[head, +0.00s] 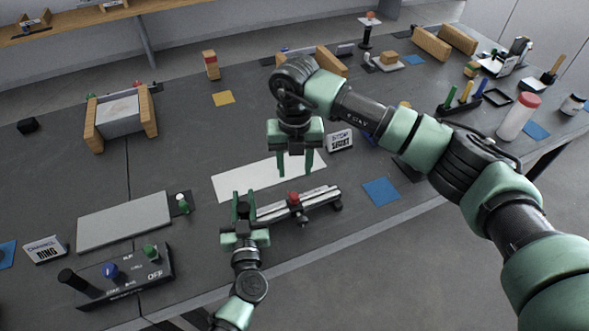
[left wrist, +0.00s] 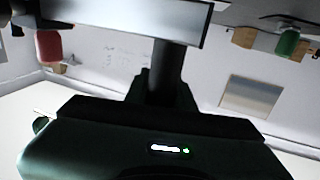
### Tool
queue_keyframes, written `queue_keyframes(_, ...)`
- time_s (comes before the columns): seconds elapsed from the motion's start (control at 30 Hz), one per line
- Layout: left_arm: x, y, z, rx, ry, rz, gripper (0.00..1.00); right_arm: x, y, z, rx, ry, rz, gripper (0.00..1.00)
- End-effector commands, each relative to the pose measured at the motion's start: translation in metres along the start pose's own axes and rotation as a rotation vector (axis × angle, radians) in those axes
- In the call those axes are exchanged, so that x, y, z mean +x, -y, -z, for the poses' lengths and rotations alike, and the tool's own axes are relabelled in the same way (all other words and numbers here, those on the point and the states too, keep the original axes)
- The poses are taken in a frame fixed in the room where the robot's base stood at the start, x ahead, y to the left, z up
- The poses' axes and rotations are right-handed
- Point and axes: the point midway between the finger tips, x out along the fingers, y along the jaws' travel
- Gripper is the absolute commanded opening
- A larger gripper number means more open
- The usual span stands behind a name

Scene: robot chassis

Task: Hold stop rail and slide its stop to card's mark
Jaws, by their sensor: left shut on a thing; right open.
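The stop rail (head: 322,196) is a silver bar lying near the table's front edge, with a red-topped stop (head: 294,198) around its middle. My left gripper (head: 243,203) is shut on the rail's left end. In the left wrist view the silver rail (left wrist: 130,15) crosses the top, and a red knob (left wrist: 48,46) shows at the left. My right gripper (head: 295,171) is open and empty, fingers down, just behind and above the stop, over a white strip (head: 240,181). The card (head: 341,141) reading "STOP" stands behind the rail's right end; its lower line is not clear.
A blue square (head: 381,191) lies right of the rail. A grey plate (head: 125,217) and a control box (head: 122,276) with knobs stand at the left. A white bottle with red lid (head: 518,117) stands at the right, beyond my right arm.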

Motion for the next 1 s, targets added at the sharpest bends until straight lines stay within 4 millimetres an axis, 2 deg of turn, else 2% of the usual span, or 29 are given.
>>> queue_keyframes(0.2, -0.0001, -0.0007, 0.0002, -0.001, 0.000, -0.001, 0.00, 0.0002, 0.0000, -0.0001, 0.000, 0.000, 0.000, 0.44)
queue_keyframes(0.23, -0.0001, -0.0007, 0.0002, -0.001, 0.000, -0.001, 0.30, 0.0003, 0.0000, -0.0001, 0.000, 0.000, 0.000, 0.44)
queue_keyframes(0.3, 0.0000, -0.0006, 0.0002, -0.001, 0.000, -0.001, 0.49, 0.0003, 0.0000, -0.0001, 0.000, 0.000, 0.000, 0.44)
queue_keyframes(0.53, 0.0000, -0.0003, 0.0002, -0.001, 0.000, 0.000, 0.50, 0.0005, -0.0001, -0.0001, 0.000, 0.000, 0.000, 0.44)
queue_keyframes(0.57, 0.0000, -0.0003, 0.0002, -0.001, 0.000, 0.000, 0.52, 0.0005, -0.0001, 0.0000, 0.000, 0.000, 0.000, 0.44)
queue_keyframes(0.63, 0.0000, -0.0003, 0.0002, -0.001, 0.000, 0.000, 0.72, 0.0005, -0.0001, -0.0001, 0.000, 0.000, 0.000, 0.44)
queue_keyframes(0.67, 0.0000, -0.0003, 0.0001, -0.001, 0.000, 0.000, 0.76, 0.0005, -0.0001, 0.0000, 0.000, 0.000, 0.000, 0.44)
queue_keyframes(1.0, -0.0017, -0.0001, 0.0002, 0.000, 0.001, 0.000, 0.76, -0.0005, -0.0002, 0.0000, 0.000, 0.000, 0.000, 0.44)
